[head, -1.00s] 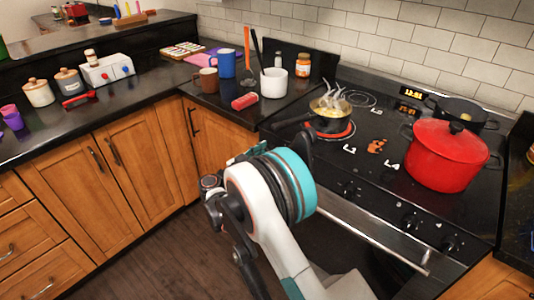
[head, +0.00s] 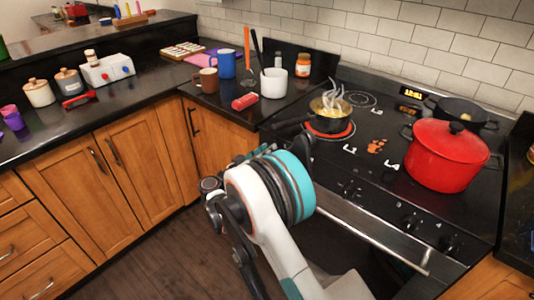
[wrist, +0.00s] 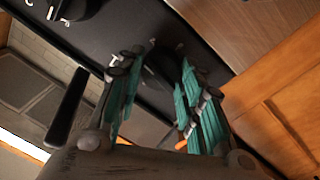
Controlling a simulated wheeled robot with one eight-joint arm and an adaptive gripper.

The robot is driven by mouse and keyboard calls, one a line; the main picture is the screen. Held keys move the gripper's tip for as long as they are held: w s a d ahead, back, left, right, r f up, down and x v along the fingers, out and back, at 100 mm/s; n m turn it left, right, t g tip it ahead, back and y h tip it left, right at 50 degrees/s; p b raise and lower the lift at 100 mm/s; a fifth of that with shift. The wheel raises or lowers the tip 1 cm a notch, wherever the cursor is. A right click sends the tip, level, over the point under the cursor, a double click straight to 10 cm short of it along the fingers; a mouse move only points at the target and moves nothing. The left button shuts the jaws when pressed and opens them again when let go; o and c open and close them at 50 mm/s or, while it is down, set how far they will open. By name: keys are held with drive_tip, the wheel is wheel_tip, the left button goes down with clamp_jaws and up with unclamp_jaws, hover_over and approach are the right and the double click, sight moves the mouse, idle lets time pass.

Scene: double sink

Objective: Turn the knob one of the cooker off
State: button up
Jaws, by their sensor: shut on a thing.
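The cooker (head: 385,108) stands at the right in the head view, with dark knobs along its front edge. In the wrist view my gripper (wrist: 160,66), with teal finger pads, is closed around a dark knob (wrist: 163,64) on the black front panel. Much of that knob is hidden between the fingers, so its setting cannot be read. Another knob (wrist: 76,8) shows at the upper left of the wrist view. In the head view my arm hides most of the gripper and the gripped knob. A burner (head: 328,133) glows red under a steaming pan (head: 330,109).
A red pot (head: 446,158) and a black pot (head: 466,112) stand on the cooker's right side. The oven handle (head: 375,236) runs below the knobs. The pan's handle sticks out to the left. A white cup (head: 274,83) and a red item (head: 244,101) sit on the left counter.

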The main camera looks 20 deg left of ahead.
drive_tip(key=shift+f+n+t+y, duration=0.15)
drive_tip(key=shift+n+t+y, duration=0.2)
drive_tip(key=shift+n, duration=4.7)
drive_tip(key=shift+f+n+t+y, duration=0.15)
drive_tip(key=shift+n+y, duration=0.3)
drive_tip(key=shift+n, duration=4.6)
drive_tip(key=o, duration=1.1)
drive_tip(key=shift+c, duration=0.2)
drive_tip(key=shift+s, duration=0.1)
drive_tip(key=v, duration=1.2)
